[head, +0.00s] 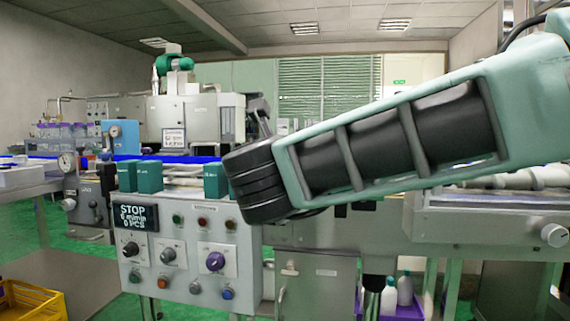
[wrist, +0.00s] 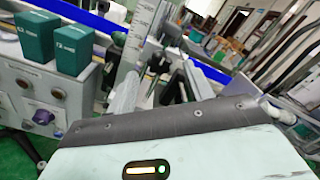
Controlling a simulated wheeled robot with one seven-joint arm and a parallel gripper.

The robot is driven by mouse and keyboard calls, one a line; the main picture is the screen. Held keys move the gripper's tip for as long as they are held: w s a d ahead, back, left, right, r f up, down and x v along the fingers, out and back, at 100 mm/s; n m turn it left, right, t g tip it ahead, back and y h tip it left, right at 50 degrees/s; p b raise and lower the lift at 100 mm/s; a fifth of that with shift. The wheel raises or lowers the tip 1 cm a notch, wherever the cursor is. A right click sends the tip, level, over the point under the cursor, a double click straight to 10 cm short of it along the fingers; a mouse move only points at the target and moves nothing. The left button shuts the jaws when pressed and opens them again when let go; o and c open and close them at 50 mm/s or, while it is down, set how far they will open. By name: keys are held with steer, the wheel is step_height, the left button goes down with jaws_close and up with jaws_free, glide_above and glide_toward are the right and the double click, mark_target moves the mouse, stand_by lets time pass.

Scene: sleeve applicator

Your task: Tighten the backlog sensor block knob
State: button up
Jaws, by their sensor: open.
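No label I can read names the backlog sensor block or its knob, so I cannot tell which knob it is. Knobs in the head view include a purple one (head: 215,261) on the grey control panel and a pale one (head: 553,235) on the right machine. The purple knob also shows in the wrist view (wrist: 43,117). In the wrist view, the pale casing of my gripper (wrist: 180,150) fills the bottom. Grey and black machine parts (wrist: 150,75) stand just beyond its dark edge. My gripper is open; I see nothing held. In the head view my forearm hides the area behind it.
The control panel (head: 190,278) carries a STOP display (head: 135,217) and teal boxes (head: 149,177) on top. A blue rail (head: 200,159) runs behind it. A yellow crate (head: 35,300) is at lower left. White bottles (head: 404,290) stand in a purple bin below.

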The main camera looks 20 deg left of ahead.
steer(key=p+v, duration=0.1)
steer(key=v, duration=1.3)
steer(key=shift+s, duration=0.2)
steer(key=shift+d, duration=0.15)
